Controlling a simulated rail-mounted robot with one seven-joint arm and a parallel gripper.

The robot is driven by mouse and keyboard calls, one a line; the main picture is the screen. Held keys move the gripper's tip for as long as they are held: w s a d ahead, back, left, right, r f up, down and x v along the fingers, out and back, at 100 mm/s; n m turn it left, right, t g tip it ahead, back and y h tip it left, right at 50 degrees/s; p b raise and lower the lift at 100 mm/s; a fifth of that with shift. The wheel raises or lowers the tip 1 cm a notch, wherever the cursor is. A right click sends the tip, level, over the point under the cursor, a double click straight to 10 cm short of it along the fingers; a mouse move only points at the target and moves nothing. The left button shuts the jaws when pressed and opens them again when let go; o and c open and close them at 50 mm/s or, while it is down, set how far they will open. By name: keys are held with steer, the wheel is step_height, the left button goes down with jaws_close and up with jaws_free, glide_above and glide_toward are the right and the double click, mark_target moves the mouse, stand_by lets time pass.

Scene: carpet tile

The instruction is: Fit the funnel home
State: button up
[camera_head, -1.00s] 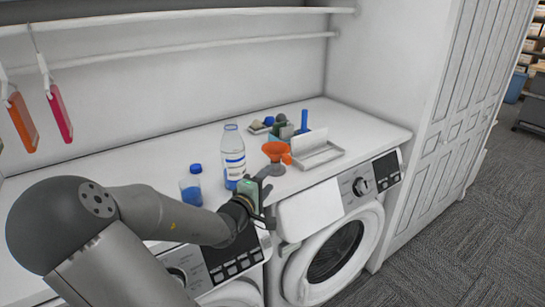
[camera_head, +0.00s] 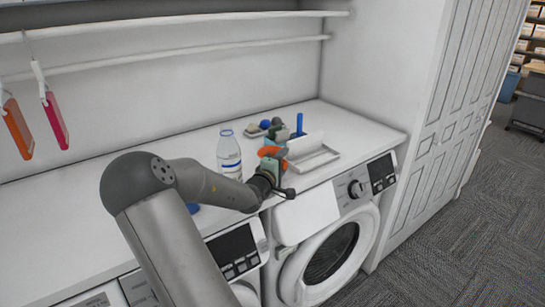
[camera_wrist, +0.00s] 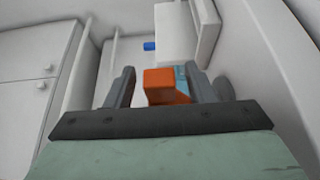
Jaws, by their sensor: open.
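The orange funnel (camera_head: 268,151) is on the white counter, right of the clear bottle (camera_head: 230,155), and is partly hidden by my gripper. The bottle stands upright with an open neck and a blue and white label. My gripper (camera_head: 275,161) is at the funnel's near side. In the wrist view an orange block (camera_wrist: 165,86), which looks like the funnel's grip, lies between the two open fingers of my gripper (camera_wrist: 164,88). A gap shows at its left; contact at the right is unclear.
A white tray (camera_head: 316,160) lies right of the funnel. A blue upright handle (camera_head: 299,124) and small dark and blue items (camera_head: 272,126) stand behind. A second, blue-bottomed bottle (camera_head: 193,208) is mostly hidden behind my arm. The counter's back left is clear.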

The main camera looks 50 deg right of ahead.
steer(key=c, duration=1)
steer(key=shift+c, duration=0.3)
steer(key=shift+r, duration=0.15)
